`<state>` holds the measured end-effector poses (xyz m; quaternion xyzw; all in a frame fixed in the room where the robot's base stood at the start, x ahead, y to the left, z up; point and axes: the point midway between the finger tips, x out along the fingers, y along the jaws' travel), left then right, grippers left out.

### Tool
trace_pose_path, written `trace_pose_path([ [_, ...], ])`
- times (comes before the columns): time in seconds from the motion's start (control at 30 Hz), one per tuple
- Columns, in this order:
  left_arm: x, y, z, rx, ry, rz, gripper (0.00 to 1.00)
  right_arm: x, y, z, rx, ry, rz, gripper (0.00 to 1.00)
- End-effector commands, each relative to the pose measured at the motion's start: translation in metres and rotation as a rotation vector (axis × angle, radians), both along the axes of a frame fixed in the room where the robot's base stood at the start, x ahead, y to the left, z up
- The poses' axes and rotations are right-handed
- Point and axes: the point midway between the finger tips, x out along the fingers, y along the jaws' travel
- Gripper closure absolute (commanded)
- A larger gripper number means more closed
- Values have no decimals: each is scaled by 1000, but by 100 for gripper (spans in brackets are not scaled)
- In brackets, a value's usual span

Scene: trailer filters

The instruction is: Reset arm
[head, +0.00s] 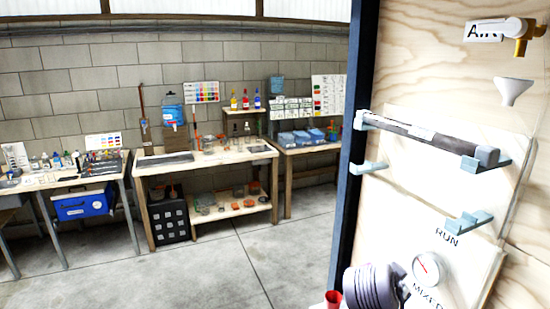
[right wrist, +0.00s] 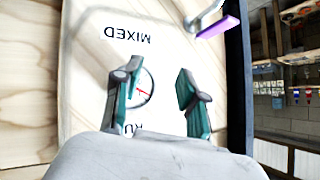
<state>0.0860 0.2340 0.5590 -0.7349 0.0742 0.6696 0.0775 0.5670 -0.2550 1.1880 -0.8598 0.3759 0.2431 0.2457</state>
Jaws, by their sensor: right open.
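My right gripper (right wrist: 157,80) shows in the right wrist view with its two teal fingers spread wide and nothing between them but the panel behind. The round gauge (right wrist: 145,88) shows partly behind the left-hand finger, and the upside-down word MIXED lies beyond the fingertips. In the head view the gauge (head: 427,268) is low on the white panel (head: 400,217). A grey ribbed body (head: 372,287) stands beside it at the bottom edge; I cannot tell whether it is part of my arm. My left gripper is not in view.
A dark grey cylinder (head: 425,136) rests on pale blue brackets on the wooden wall. An empty bracket (head: 468,223), a white funnel (head: 514,91) and a brass valve (head: 521,46) are nearby. Benches line the back wall; the concrete floor (head: 225,265) is clear.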

Motion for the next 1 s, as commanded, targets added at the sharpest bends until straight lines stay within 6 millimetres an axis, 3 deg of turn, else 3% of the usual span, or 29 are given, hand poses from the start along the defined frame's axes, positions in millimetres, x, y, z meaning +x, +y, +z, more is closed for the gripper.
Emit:
trace_pose_path([
  [0.03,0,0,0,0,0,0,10,-21,-2,-35,-14,83,71,58],
  [0.1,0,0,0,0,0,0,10,-49,0,-74,-29,187,187,58],
  [0.2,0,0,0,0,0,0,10,-95,5,-122,-46,326,361,58],
  [0.3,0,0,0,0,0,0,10,-142,12,-156,-56,436,530,58],
  [0.5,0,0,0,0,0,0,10,-212,27,-188,-57,567,777,58],
  [0.8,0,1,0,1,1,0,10,-288,45,-204,-42,670,1044,58],
  [0.9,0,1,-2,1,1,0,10,-303,50,-212,-34,691,1109,58],
  [1.0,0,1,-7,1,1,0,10,-294,51,-242,-30,698,1103,58],
])
